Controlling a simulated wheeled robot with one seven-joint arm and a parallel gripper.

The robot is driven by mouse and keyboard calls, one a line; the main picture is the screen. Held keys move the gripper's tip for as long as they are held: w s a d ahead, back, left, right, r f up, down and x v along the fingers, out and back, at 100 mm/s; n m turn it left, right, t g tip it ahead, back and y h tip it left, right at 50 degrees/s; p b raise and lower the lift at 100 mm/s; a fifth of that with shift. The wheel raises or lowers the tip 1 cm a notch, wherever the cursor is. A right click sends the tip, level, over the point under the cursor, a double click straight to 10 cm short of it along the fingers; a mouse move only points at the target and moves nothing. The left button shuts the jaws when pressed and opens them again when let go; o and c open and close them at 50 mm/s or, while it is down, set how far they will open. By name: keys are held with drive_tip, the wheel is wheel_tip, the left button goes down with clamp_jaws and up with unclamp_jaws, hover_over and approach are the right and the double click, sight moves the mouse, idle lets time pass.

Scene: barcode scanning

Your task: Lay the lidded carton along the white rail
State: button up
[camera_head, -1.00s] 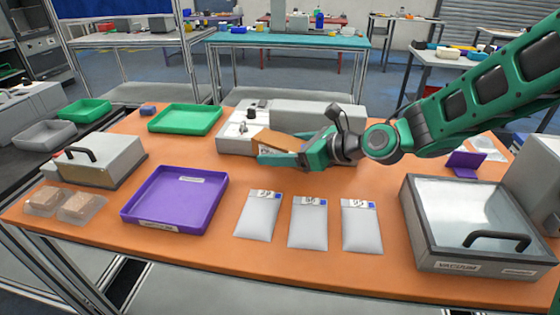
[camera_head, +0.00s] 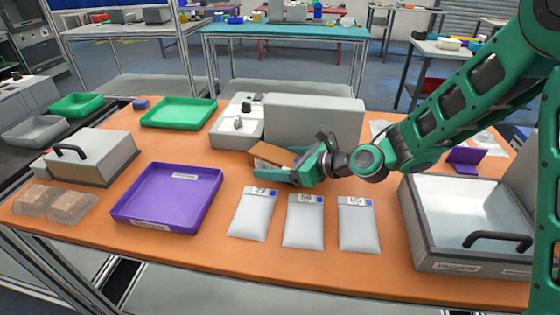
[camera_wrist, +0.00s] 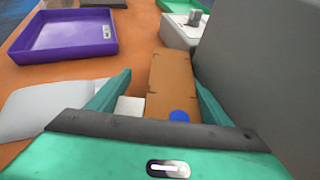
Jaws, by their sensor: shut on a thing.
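My gripper (camera_head: 277,168) is shut on a brown carton (camera_head: 270,153) above the orange table, in front of a grey upright box (camera_head: 318,122). In the wrist view the carton (camera_wrist: 171,75) lies lengthwise between the two green fingers of my gripper (camera_wrist: 163,78), its far end pointing away. A blue round mark shows on its near end. A small white piece (camera_wrist: 130,107) shows beside it on the left; I cannot tell what it is. I cannot make out a white rail with certainty. Whether the carton touches the table is unclear.
A white device (camera_head: 237,132) adjoins the grey box. A purple tray (camera_head: 166,197), a green tray (camera_head: 179,113) and several white pouches (camera_head: 303,222) lie on the table (camera_head: 205,245). A vacuum box (camera_head: 468,215) stands at right, a grey lidded box (camera_head: 95,155) at left.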

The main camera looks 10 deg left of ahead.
drive_tip(key=shift+d, duration=0.1)
drive_tip(key=shift+w, duration=0.1)
drive_tip(key=o, duration=0.8)
drive_tip(key=shift+c, duration=0.2)
drive_tip(key=shift+r, duration=0.1)
